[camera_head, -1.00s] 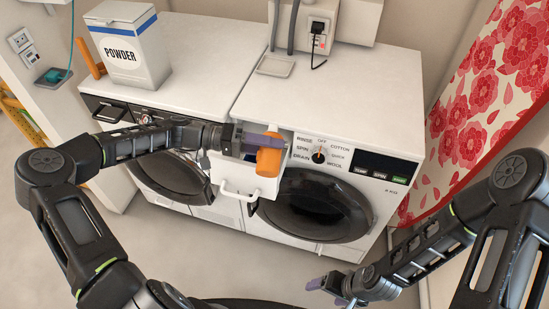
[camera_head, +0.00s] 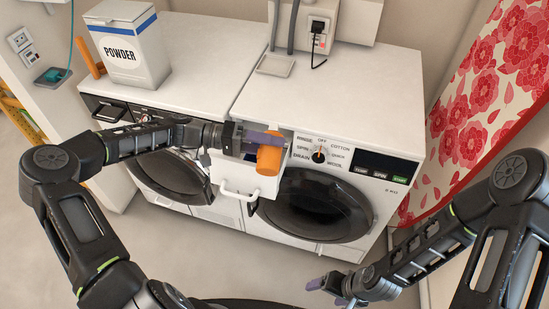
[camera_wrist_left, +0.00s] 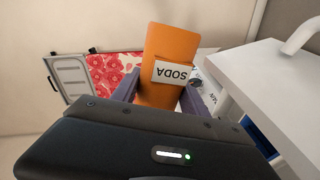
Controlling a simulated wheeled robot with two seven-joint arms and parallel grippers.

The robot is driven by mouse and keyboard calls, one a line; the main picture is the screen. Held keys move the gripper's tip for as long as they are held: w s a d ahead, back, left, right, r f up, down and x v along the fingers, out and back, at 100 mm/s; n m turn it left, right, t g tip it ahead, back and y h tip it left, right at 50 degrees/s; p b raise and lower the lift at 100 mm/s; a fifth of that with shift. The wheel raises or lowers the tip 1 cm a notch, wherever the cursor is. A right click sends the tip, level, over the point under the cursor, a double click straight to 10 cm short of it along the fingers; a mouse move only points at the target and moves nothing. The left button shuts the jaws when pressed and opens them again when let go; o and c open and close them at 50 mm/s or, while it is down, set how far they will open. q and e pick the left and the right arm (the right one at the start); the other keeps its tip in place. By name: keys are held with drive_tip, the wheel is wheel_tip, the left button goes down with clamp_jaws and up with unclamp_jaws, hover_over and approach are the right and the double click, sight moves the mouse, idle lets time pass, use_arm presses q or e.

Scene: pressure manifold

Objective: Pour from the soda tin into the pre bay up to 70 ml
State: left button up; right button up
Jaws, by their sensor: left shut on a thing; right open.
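The orange soda tin (camera_head: 269,159) is held in my left gripper (camera_head: 262,142) over the pulled-out white detergent drawer (camera_head: 245,181) of the right machine. The pre bay is hidden behind the drawer front, tin and gripper. I cannot see any stream or fill level. My right gripper (camera_head: 328,287) is open and empty, low at the bottom right, away from the machine.
The washing machine's dial (camera_head: 319,156) and display (camera_head: 380,168) are just right of the tin. A white POWDER box (camera_head: 128,52) stands on the left machine's top. The right machine's top (camera_head: 350,95) is mostly clear. A red floral board (camera_head: 480,110) stands at right.

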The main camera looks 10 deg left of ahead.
use_arm(q)
drive_tip(key=shift+w+f+n+b, duration=0.25)
drive_tip(key=shift+w+n+b, duration=0.05)
drive_tip(key=shift+w+n, duration=0.1)
idle(0.6)
drive_tip(key=shift+w+r+n+g+p, duration=0.15)
drive_tip(key=shift+r+n+g+p, duration=0.2)
drive_tip(key=shift+n, duration=0.35)
idle(0.8)
drive_tip(key=shift+w+f+n, duration=0.1)
drive_tip(key=shift+f+n, duration=0.35)
drive_tip(key=shift+n, duration=0.05)
idle(0.8)
drive_tip(key=shift+r+m, duration=0.3)
drive_tip(key=shift+r, duration=0.1)
drive_tip(key=shift+s+f+m+b, duration=0.3)
drive_tip(key=shift+f+m+b, duration=0.35)
drive_tip(key=shift+m, duration=0.15)
drive_tip(key=shift+s+r+m+p, duration=0.4)
drive_tip(key=shift+r+m+p, duration=0.1)
drive_tip(key=shift+r+p, duration=0.2)
drive_tip(key=shift+f, duration=0.1)
drive_tip(key=shift+w, duration=0.1)
